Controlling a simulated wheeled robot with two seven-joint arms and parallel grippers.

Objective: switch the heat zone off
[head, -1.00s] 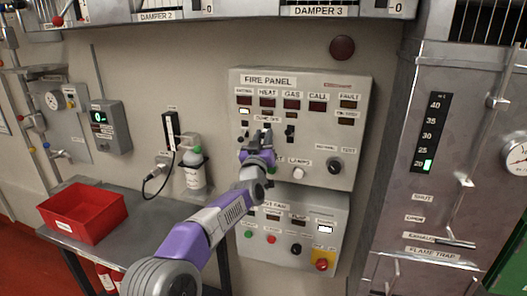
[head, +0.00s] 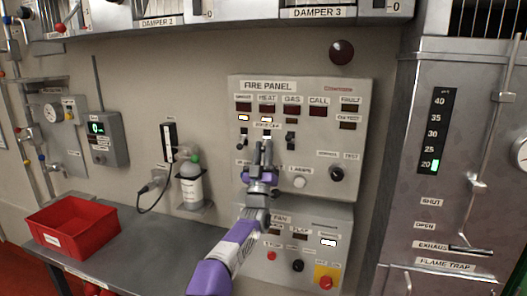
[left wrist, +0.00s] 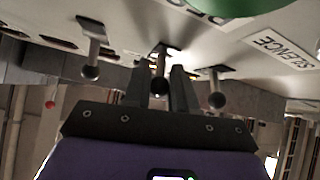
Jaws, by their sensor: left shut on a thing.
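The grey fire panel (head: 352,100) is on the wall at the middle of the head view. Its HEAT label (head: 267,97) is second from the left, with a lit white lamp (head: 267,118) below it. My left gripper (head: 264,146) is at the middle of the switch row. In the left wrist view, the gripper (left wrist: 161,84) is shut on the middle switch lever (left wrist: 159,62). Its neighbours, a left lever (left wrist: 92,50) and a right lever (left wrist: 215,85), are apart from the fingers. The lever's up or down position cannot be told. My right gripper is out of view.
Below is the fan box (head: 335,225) with buttons and a yellow-backed red knob (head: 326,282). A red bin (head: 75,225) stands on the bench (head: 150,250). A bottle (head: 191,182) hangs on the wall, left of my arm. A metal cabinet (head: 440,205) stands at right.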

